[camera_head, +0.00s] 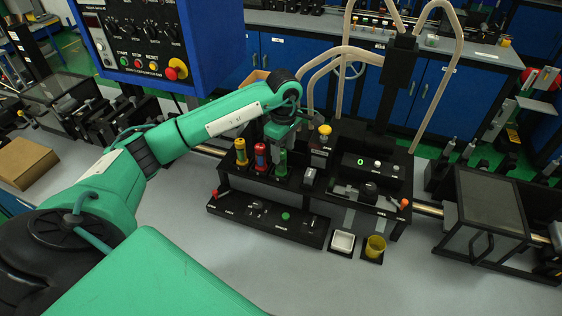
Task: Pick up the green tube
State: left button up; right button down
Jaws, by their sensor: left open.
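The green tube (281,168) stands upright in a black rack, to the right of a red tube (261,157) and a yellow tube (241,151). My left arm reaches in from the left, and its gripper (280,150) points down over the green tube. The gripper is open, and its fingers hide the tube's upper part. I cannot tell whether the fingers touch the tube. My right gripper is not in view.
A black rack (228,186) holds the tubes, with a control panel in front. A blue control box (215,45) hangs upper left.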

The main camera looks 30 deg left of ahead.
aim_at(282, 161)
pick_arm(q)
jog(key=shift+s+f+p, duration=0.1)
jog(key=shift+f+p, duration=0.4)
jog(key=shift+p, duration=0.1)
notch_tip(282, 161, down, 3)
jog(key=shift+a+f+p, duration=0.1)
jog(key=shift+a+p, duration=0.05)
jog(key=shift+p, duration=0.8)
jog(key=shift+f, duration=0.55)
jog(key=c, duration=1.1)
jog(key=shift+r, duration=0.1)
